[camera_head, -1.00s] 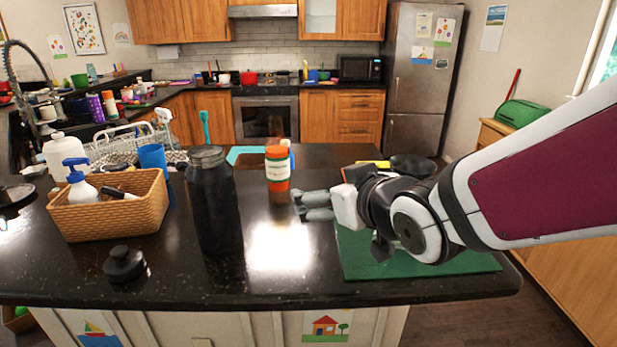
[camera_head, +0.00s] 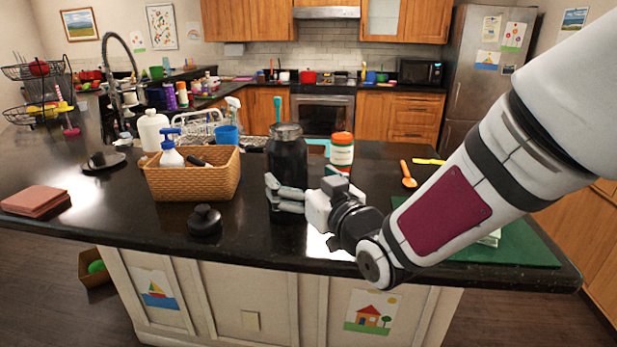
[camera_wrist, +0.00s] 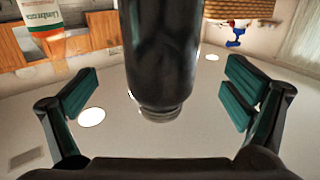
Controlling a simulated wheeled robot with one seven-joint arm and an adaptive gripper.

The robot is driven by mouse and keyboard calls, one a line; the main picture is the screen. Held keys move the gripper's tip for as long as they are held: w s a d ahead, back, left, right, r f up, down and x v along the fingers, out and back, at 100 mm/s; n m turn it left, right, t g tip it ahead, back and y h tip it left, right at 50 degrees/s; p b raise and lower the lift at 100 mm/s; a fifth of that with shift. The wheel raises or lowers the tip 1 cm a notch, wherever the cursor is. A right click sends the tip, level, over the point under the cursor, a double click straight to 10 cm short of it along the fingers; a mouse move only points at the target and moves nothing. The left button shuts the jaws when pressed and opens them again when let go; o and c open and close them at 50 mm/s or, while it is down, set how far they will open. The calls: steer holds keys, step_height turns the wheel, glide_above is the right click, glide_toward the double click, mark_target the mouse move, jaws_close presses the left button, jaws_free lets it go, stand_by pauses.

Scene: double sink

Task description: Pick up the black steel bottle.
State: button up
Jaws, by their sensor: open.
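The black steel bottle (camera_head: 287,155) stands upright on the dark counter, with its mouth open at the top. My gripper (camera_head: 285,195) is at the bottle's lower part in the head view, and its fingers hide some of that part. In the wrist view, the bottle (camera_wrist: 160,60) lies between the two spread fingers of my gripper (camera_wrist: 158,95), with a gap on each side. The gripper is open. A black lid (camera_head: 205,220) lies on the counter to the left of the bottle.
A wicker basket (camera_head: 190,184) with a blue-topped pump bottle (camera_head: 171,155) stands left of the bottle. An orange-capped white-labelled container (camera_head: 342,153) stands close on its right. An orange spoon (camera_head: 408,175) and a green mat (camera_head: 500,245) lie further right.

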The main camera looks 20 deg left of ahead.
steer(key=shift+f+p+x, duration=0.15)
steer(key=shift+p+x, duration=0.15)
steer(key=shift+x, duration=1.3)
steer(key=shift+f+p+x, duration=0.15)
steer(key=shift+p+x, duration=0.1)
steer(key=shift+x, duration=1.4)
steer(key=shift+c, duration=0.2)
steer(key=c, duration=1.9)
steer(key=shift+r, duration=0.15)
steer(key=shift+c, duration=0.5)
steer(key=shift+a+r, duration=0.1)
